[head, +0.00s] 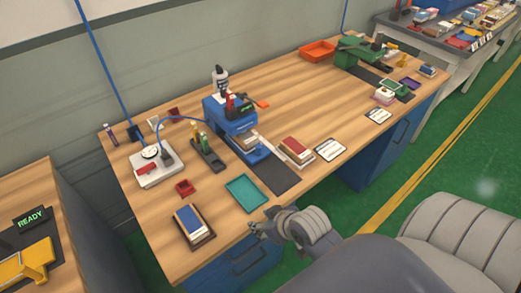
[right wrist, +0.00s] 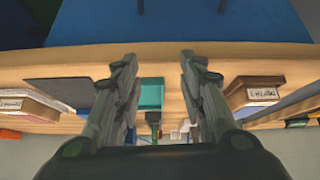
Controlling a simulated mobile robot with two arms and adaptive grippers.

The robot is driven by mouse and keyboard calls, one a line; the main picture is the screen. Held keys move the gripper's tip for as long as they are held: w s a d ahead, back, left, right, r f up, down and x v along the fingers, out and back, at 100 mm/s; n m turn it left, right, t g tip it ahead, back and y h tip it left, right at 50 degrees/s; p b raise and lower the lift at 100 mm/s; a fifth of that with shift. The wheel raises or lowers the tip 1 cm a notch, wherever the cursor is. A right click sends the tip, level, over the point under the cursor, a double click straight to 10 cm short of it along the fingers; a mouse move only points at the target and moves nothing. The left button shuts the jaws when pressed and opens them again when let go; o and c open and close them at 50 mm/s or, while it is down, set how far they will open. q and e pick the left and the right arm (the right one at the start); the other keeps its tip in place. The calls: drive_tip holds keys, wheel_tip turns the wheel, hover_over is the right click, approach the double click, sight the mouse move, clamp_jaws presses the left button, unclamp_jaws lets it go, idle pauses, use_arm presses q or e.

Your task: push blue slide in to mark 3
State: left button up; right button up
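A blue machine (head: 226,116) stands near the middle of the wooden table, with a blue lower part (head: 250,149) reaching toward a dark mat (head: 276,176). I cannot tell exactly which part is the blue slide, and the marks are too small to read. A pale strip (head: 268,146) runs along its right side. My right gripper (head: 258,228) is at the table's front edge, just below the teal tray (head: 245,193), well apart from the machine. In the right wrist view the right gripper (right wrist: 159,62) is open and empty, with the teal tray beyond its fingers. My left gripper is not in view.
A stack of books (head: 296,150) and a white card (head: 330,149) lie right of the mat. A green machine (head: 358,52) and an orange bin (head: 318,50) stand farther back.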

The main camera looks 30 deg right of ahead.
sight(260, 149)
drive_tip(key=w+d+t, duration=0.1)
drive_tip(key=w, duration=0.1)
drive_tip(key=w+d+r+t, duration=0.1)
drive_tip(key=w+d, duration=0.1)
drive_tip(key=w, duration=0.1)
drive_tip(key=w+d+r+m+t, duration=0.1)
drive_tip(key=w+d, duration=0.1)
drive_tip(key=shift+w+d+r+h, duration=0.2)
drive_tip(key=shift+w+h, duration=0.1)
drive_tip(key=shift+w, duration=0.05)
drive_tip(key=w+d+r+t, duration=0.1)
drive_tip(key=d, duration=0.1)
drive_tip(key=w+d+r+m+t+h, duration=0.1)
drive_tip(key=w+d, duration=0.1)
drive_tip(key=d, duration=0.1)
drive_tip(key=w+d+m+t, duration=0.1)
drive_tip(key=w+d, duration=0.1)
drive_tip(key=shift+w+d+r+h, duration=0.15)
drive_tip(key=shift+d+r+h, duration=0.05)
drive_tip(key=shift+r+h, duration=0.2)
drive_tip(key=x, duration=1)
drive_tip(key=shift+w+p, duration=0.3)
drive_tip(key=shift+w, duration=0.05)
clamp_jaws()
